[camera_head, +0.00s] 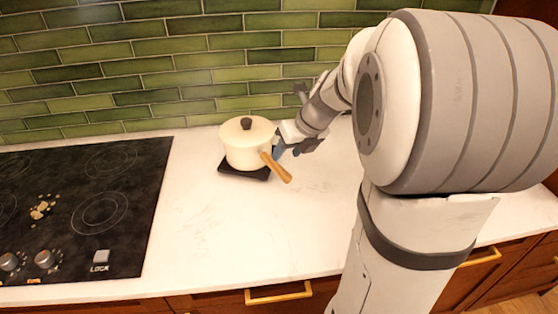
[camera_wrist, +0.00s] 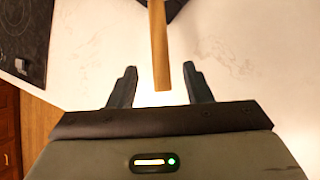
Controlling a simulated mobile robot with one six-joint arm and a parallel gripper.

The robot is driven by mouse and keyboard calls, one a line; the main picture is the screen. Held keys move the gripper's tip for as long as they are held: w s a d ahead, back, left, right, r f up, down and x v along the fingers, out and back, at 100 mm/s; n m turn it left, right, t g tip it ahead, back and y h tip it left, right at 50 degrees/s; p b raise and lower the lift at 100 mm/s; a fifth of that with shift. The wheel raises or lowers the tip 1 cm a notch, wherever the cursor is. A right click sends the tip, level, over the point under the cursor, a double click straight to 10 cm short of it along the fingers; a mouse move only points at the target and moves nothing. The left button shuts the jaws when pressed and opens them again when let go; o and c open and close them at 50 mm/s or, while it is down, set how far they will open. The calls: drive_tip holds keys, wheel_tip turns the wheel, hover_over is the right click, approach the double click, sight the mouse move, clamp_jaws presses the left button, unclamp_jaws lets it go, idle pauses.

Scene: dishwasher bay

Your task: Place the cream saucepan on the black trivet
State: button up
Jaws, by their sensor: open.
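The cream saucepan (camera_head: 246,146) has a lid with a dark knob and a wooden handle (camera_head: 275,167) pointing to the lower right. It sits upright on the black trivet (camera_head: 240,171), whose front edge and corners show beneath it. My gripper (camera_head: 284,149) is just right of the pan, close to the handle. In the wrist view my gripper (camera_wrist: 162,86) is open, its two fingers on either side of the wooden handle's end (camera_wrist: 160,75) with gaps on both sides. The pan body is out of the wrist view; a dark corner, likely the trivet (camera_wrist: 176,8), shows at the top.
A black cooktop (camera_head: 80,210) with knobs lies on the left of the white counter (camera_head: 210,240). A green tile wall (camera_head: 150,60) stands behind. The counter in front of the trivet is clear. Wooden drawers with a brass handle (camera_head: 278,293) are below the front edge.

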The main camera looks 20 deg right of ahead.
drive_tip(key=s+a+n+g+h, duration=0.1)
drive_tip(key=s+a+n, duration=0.3)
drive_tip(key=s+n, duration=0.5)
drive_tip(key=s+a+n+h, duration=0.2)
drive_tip(key=s+n, duration=0.8)
drive_tip(key=n, duration=1.5)
drive_tip(key=shift+s+a+f+g, duration=0.15)
drive_tip(key=shift+a+g, duration=0.25)
drive_tip(key=shift+a, duration=0.5)
